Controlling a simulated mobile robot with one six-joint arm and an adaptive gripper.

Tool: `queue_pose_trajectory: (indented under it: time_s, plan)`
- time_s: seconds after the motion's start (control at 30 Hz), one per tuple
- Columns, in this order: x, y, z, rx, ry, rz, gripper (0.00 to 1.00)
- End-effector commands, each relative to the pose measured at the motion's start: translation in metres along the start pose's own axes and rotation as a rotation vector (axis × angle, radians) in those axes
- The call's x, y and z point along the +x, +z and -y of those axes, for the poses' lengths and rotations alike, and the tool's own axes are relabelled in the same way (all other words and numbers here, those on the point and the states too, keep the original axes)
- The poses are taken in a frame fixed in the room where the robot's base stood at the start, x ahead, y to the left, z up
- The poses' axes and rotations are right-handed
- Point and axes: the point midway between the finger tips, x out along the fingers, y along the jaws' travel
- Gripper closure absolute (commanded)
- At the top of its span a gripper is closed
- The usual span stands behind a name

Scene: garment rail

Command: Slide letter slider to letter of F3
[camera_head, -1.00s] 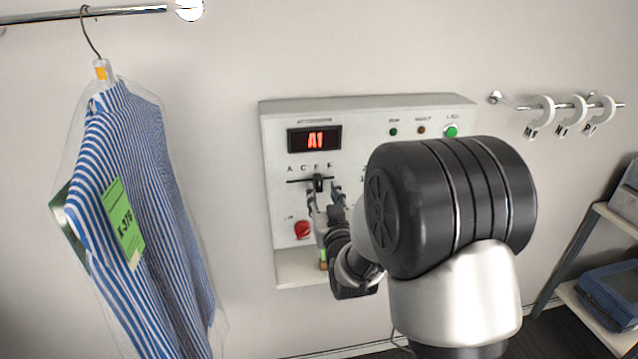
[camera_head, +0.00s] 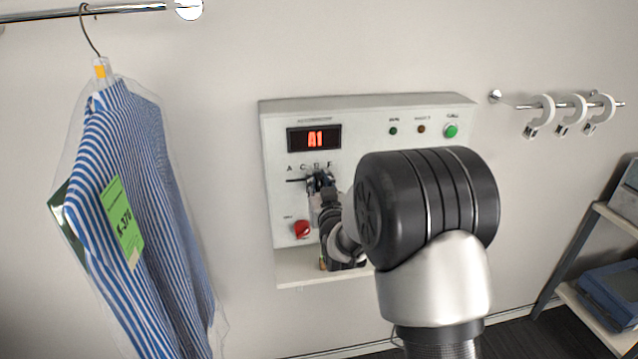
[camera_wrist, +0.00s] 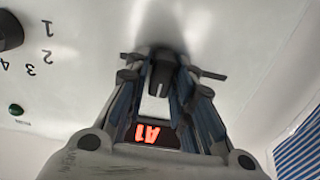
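The letter slider's dark knob (camera_wrist: 161,76) stands between the fingers of my gripper (camera_wrist: 163,68) in the wrist view. One finger is on each side of the knob, but I cannot tell whether they press on it. In the head view my gripper (camera_head: 320,182) is at the slider track (camera_head: 294,181), below the letters C to F, and hides the knob. The letters A, C, E and F (camera_head: 330,164) run left to right above the track. The red display (camera_head: 314,138) reads A1; it also shows upside down in the wrist view (camera_wrist: 148,134).
The white control panel (camera_head: 364,116) also has a red knob (camera_head: 302,229), a green button (camera_head: 450,131) and small lamps. A dark dial (camera_wrist: 9,30) with numbers shows in the wrist view. A bagged striped shirt (camera_head: 140,180) hangs at left.

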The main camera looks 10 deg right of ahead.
Motion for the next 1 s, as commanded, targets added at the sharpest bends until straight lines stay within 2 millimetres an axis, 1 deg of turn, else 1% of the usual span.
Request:
queue_pose_trajectory:
  time_s: [0.03, 0.3, 0.73, 0.77, 0.9, 1.0]
  plan:
    - [0.000, 0.000, 0.000, 0.000, 0.000, 0.000, 0.83]
    - [0.000, 0.000, 0.000, 0.000, 0.000, 0.000, 1.00]
    - [0.000, 0.000, -0.001, 0.000, 0.001, -0.001, 1.00]
    - [0.000, 0.000, -0.003, 0.000, 0.001, -0.001, 1.00]
    - [0.001, 0.002, -0.026, 0.001, 0.005, -0.004, 1.00]
    - [0.000, 0.001, -0.038, -0.001, 0.004, -0.003, 1.00]
